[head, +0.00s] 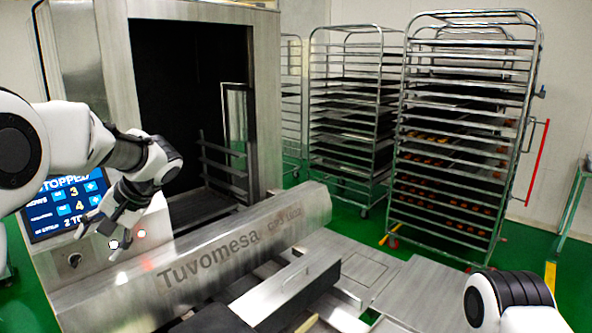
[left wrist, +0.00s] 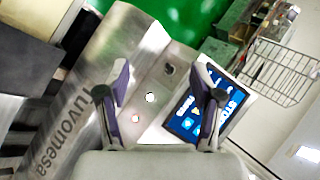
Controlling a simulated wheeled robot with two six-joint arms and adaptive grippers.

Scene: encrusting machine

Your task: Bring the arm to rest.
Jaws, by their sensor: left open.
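My left gripper (head: 100,238) is open and empty in front of the machine's control panel in the head view. In the left wrist view the two fingers of the left gripper (left wrist: 160,80) stand apart with the panel behind them. The machine's screen (head: 63,209) is lit blue and reads "STOPPED"; the left arm hides part of it. A white-lit button (head: 113,244) and a red-lit button (head: 142,233) sit on the panel near the fingertips. I cannot tell whether a fingertip touches the panel. My right arm shows at the lower right, but its gripper is out of view.
The steel Tuvomesa machine body (head: 215,250) runs across the front. A steel cabinet with a dark opening (head: 185,100) stands behind it. Tall tray racks (head: 465,130) stand at the back right.

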